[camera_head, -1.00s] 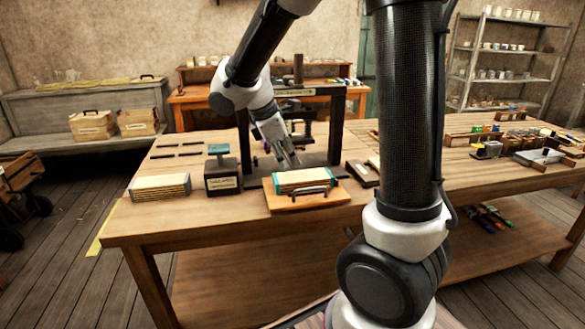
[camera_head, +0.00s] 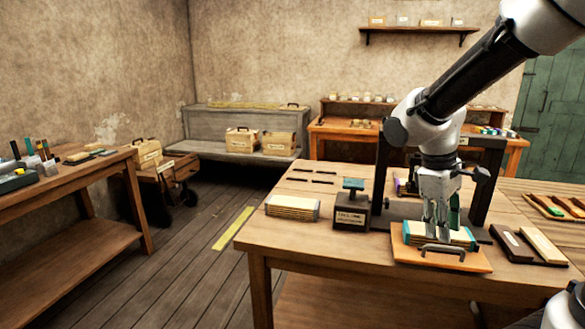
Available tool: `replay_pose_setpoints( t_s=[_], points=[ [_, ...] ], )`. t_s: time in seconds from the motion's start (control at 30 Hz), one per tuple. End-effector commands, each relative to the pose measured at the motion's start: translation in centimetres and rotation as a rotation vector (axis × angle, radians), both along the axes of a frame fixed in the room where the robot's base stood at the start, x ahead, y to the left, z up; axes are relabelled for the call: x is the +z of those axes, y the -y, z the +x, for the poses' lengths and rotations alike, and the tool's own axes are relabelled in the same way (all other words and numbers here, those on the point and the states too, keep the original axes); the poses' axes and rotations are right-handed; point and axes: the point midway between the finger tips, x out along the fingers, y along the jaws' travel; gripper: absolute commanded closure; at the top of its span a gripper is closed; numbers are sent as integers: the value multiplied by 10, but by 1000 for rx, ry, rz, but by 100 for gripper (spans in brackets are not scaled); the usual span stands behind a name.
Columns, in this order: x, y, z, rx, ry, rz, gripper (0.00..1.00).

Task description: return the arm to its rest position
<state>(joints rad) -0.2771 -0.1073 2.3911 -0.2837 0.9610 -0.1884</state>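My arm comes in from the upper right and bends down at the wrist. My gripper (camera_head: 438,232) points straight down at the front of the press (camera_head: 489,180), a dark frame on the table. Its fingertips are at the stack with teal edge boards (camera_head: 464,238), which lies on a wooden board with a metal handle (camera_head: 480,263). I cannot tell whether the fingertips touch the stack or are just in front of or above it. The fingers are close together; their gap is unclear. My arm and gripper hide much of the press.
On the table (camera_head: 272,244), left of the press, are a stack of pale slabs (camera_head: 293,208) and a dark block with a teal top (camera_head: 351,208). Dark-edged trays (camera_head: 528,246) lie to the right. Another bench (camera_head: 66,183) and a cart (camera_head: 178,172) stand at the left.

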Motion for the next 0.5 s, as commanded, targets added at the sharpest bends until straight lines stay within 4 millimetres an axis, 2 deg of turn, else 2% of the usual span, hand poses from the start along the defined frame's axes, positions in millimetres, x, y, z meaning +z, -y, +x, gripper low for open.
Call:
replay_pose_setpoints(
  t_s=[0.2, 0.3, 0.4, 0.5],
  points=[
    [30, 10, -63, -358, 164, 186, 68],
    [43, 14, -88, -480, 252, 271, 68],
    [54, 19, -106, -539, 333, 327, 68],
    [66, 26, -115, -567, 402, 347, 68]
  ],
)
